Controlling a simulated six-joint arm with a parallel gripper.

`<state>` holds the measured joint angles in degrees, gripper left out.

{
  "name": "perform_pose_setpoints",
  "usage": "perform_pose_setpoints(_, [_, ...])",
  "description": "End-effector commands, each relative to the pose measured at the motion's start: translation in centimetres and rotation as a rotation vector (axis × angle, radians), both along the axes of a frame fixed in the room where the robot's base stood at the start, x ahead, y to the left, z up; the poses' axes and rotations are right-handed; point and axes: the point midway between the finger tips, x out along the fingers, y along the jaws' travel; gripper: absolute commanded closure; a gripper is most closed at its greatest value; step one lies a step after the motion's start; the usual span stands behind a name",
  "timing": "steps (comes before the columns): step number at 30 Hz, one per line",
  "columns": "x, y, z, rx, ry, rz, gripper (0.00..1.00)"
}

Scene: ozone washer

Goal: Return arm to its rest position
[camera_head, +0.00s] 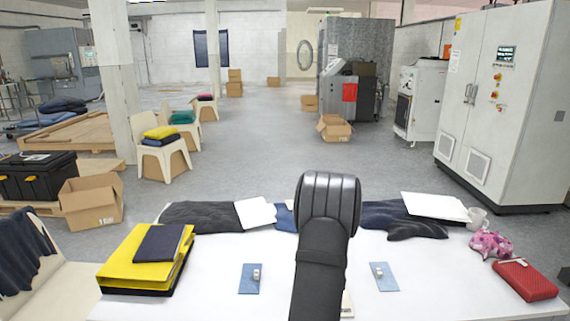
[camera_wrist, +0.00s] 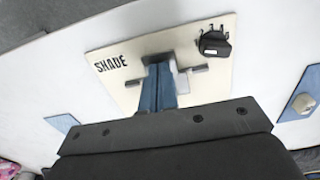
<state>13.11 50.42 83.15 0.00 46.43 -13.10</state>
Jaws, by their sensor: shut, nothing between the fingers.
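My gripper (camera_wrist: 159,82) shows in the wrist view as two narrow bluish fingers held together with nothing between them. They stand in front of a cream panel (camera_wrist: 110,88) marked "SHADE", which has a black knob (camera_wrist: 213,44) at its upper right. I cannot tell how far the fingertips are from the panel. In the head view my black arm (camera_head: 323,245) rises over the middle of the white table (camera_head: 210,297). It hides my gripper and nearly all of the panel.
Blue plates with small knobs lie left (camera_head: 250,280) and right (camera_head: 383,278) of my arm. A yellow folder stack (camera_head: 140,262) is at the left. Dark garments (camera_head: 200,216) line the back edge. A pink patterned item (camera_head: 490,244) and red pouch (camera_head: 525,280) lie right.

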Motion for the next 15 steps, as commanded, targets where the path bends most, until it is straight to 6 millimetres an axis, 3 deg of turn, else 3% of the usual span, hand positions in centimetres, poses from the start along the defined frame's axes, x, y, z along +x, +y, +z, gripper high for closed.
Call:
perform_pose_setpoints(10, [0.0, 0.0, 0.1, 0.0, 0.0, 0.0, 1.0])
perform_pose_setpoints(15, [0.1, 0.0, 1.4, -0.001, -0.002, 0.0, 1.0])
